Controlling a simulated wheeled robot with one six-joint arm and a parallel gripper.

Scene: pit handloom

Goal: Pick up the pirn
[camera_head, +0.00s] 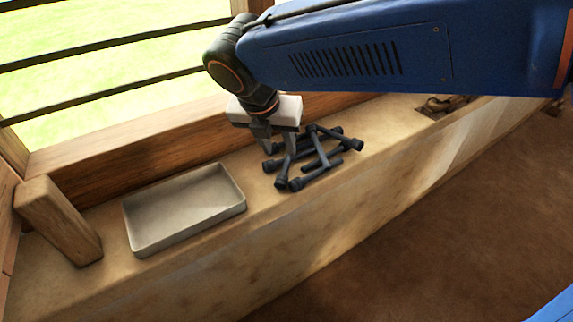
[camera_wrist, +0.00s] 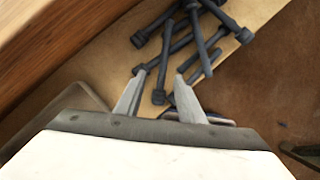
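Several dark grey pirns (camera_head: 318,160) lie in a loose, crossed pile on the ledge, and the task does not single one out. They are thin rods with thicker knobbed ends. My gripper (camera_head: 280,147) points down at the left edge of the pile, its two fingers apart. In the wrist view my gripper (camera_wrist: 160,75) is open, and one pirn (camera_wrist: 164,58) shows in line with the gap between the fingertips. I cannot tell whether the fingers reach down around it. Other pirns (camera_wrist: 199,42) cross beyond the fingertips. The fingers hide part of the pile in the head view.
An empty shallow grey tray (camera_head: 185,212) stands on the ledge left of the pile. A wooden block (camera_head: 58,222) leans at the far left. A wooden sill (camera_head: 130,155) runs behind; the ledge drops to a brown floor (camera_head: 430,220) in front.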

